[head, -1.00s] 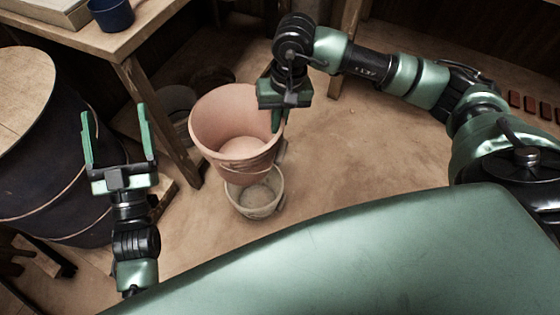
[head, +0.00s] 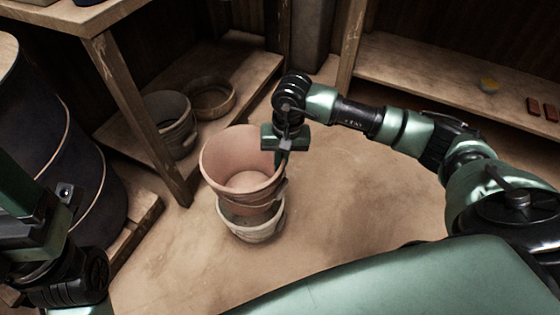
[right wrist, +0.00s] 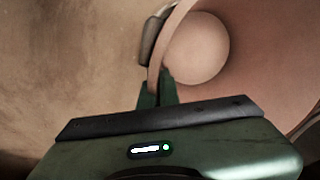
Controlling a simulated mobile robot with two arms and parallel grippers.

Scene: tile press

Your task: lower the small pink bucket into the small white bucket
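The small pink bucket (head: 240,170) is upright in the head view, held at its right rim by my right gripper (head: 281,157). In the right wrist view, the fingers (right wrist: 157,93) are shut on the rim of the pink bucket (right wrist: 250,60). The small white bucket (head: 258,232) stands on the floor directly below. The pink bucket's base overlaps the white bucket's opening in the picture; I cannot tell how far inside it is. My left gripper (head: 20,200) is at the left edge, partly cut off, away from both buckets.
A dark barrel (head: 85,190) stands at the left. A wooden table (head: 60,18) has a leg (head: 140,120) left of the buckets. A low shelf behind holds a grey bucket (head: 168,125) and a round bowl (head: 210,98). The floor (head: 340,200) to the right is clear.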

